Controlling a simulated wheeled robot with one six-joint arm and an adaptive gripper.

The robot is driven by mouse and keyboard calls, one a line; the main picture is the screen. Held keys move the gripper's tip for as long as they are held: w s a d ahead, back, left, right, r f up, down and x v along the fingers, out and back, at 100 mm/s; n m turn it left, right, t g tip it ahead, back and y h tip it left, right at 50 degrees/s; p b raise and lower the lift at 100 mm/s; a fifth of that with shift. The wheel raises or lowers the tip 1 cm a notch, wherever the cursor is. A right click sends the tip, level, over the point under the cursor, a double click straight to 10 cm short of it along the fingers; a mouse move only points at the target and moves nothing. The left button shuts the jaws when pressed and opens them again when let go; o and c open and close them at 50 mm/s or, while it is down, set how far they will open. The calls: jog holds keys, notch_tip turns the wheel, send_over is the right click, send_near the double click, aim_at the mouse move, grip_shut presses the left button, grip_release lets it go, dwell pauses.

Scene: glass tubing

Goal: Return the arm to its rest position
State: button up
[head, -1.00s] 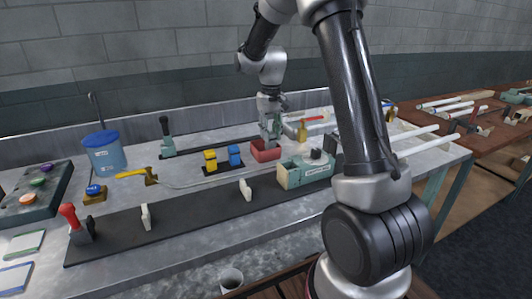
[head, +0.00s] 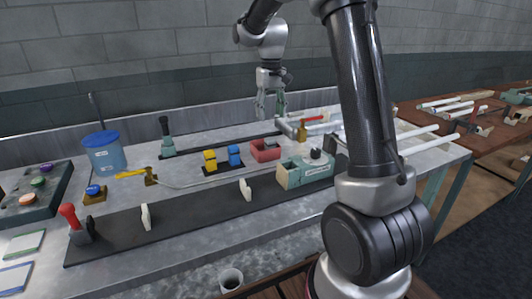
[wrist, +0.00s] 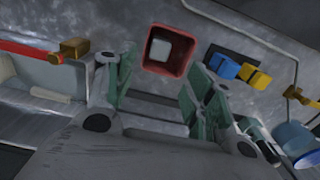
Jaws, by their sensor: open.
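My gripper (head: 270,106) hangs above the back part of the metal bench, pointing down. In the wrist view its green fingers (wrist: 165,80) are spread wide with nothing between them. The small red open box (head: 264,151) stands on the bench below the gripper, apart from it. The wrist view shows the red box (wrist: 149,67) beyond the fingertips, with a pale grey block (wrist: 160,49) inside. My arm rises at the right of the head view and bends over the bench.
Yellow and blue blocks (head: 210,160) stand left of the red box. A green-grey device (head: 305,172) sits at the front right, a blue bucket (head: 104,152) at the left. Glass tubes (head: 415,137) lie at the right. A red-handled tool (head: 312,118) lies behind.

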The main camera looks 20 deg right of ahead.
notch_tip(320, 180, up, 4)
jog(key=shift+r, duration=0.1)
jog(key=shift+w, duration=0.1)
dwell(0.3)
jog(key=s+a+r+t, duration=0.1)
jog(key=s+t, duration=0.3)
jog(key=s, duration=2.8)
jog(key=shift+s+r, duration=0.3)
jog(key=shift+r, duration=0.35)
